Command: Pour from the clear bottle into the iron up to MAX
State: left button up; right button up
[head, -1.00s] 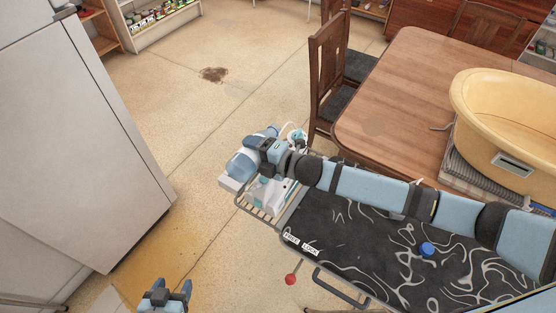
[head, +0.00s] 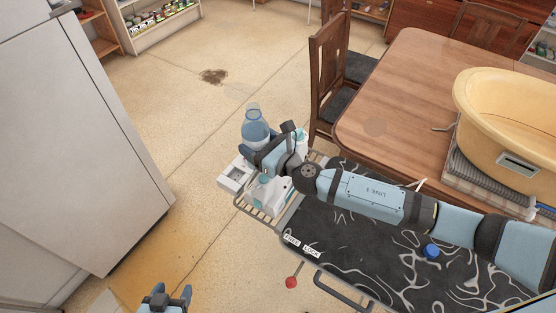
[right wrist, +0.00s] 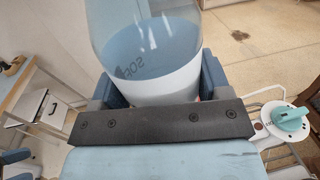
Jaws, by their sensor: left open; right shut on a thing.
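The clear bottle (head: 255,128) stands about upright in my right gripper (head: 268,157), above the far left end of the ironing board. In the right wrist view the bottle (right wrist: 150,35) sits between the fingers, with bluish and white zones and reversed lettering; its top is cut off. The white and teal iron (head: 268,192) lies just below my right gripper on the wire rest, partly hidden by it. Its MAX mark and water level are too small to read. My left gripper (head: 167,300) is open and empty at the bottom edge, low over the floor.
The dark patterned ironing board (head: 350,260) lies under my right arm. A blue cap (head: 431,251) rests on it. A wooden table (head: 400,100) with a yellow tub (head: 500,120) stands beyond, beside a chair (head: 325,75). The floor at left is mostly clear.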

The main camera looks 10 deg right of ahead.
aim_at(265, 138)
jog(key=shift+r, duration=0.2)
notch_tip(265, 138, up, 4)
jog(key=p, duration=0.3)
jog(key=shift+f+p, duration=0.1)
jog(key=shift+p, duration=0.25)
jog(key=shift+s, duration=0.15)
